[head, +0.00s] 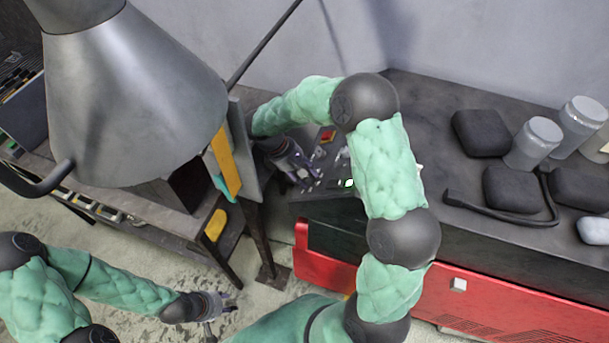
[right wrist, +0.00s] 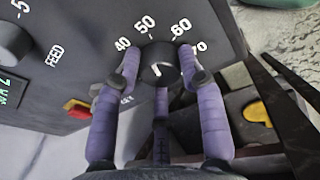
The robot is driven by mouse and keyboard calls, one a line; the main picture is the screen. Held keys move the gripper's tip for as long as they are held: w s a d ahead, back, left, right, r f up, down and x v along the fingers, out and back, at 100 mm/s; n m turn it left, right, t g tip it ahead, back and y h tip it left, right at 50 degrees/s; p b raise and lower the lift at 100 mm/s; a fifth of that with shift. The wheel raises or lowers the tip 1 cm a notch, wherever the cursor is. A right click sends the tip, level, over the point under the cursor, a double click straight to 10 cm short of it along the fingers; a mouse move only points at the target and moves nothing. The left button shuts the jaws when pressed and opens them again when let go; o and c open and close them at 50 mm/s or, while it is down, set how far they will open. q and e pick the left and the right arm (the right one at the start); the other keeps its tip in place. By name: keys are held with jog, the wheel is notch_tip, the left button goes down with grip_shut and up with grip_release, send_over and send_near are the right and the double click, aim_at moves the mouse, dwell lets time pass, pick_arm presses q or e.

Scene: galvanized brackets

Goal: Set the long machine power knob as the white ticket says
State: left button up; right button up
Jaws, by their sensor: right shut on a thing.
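The dark power knob (right wrist: 158,62) sits on the machine's dark panel (right wrist: 85,40), among white scale numbers 40, 50, 60 and 70. My right gripper (right wrist: 160,75) has its purple fingers closed around the knob. A white mark shows on the knob face, but its exact setting is hard to read. I cannot make out the white ticket.
A FEED knob (right wrist: 12,42), a green display (right wrist: 6,92) and a red-and-yellow button (right wrist: 77,108) share the panel. A large grey metal cone (head: 130,90) stands at the left near a workbench. Grey jars (head: 534,142) and dark pads (head: 482,132) lie on the machine top.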

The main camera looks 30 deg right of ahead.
jog(key=shift+s+m, duration=0.1)
jog(key=shift+m, duration=0.2)
jog(key=o, duration=1.1)
jog(key=shift+r, duration=0.1)
notch_tip(320, 180, up, 10)
jog(key=shift+f, duration=0.1)
dwell(0.4)
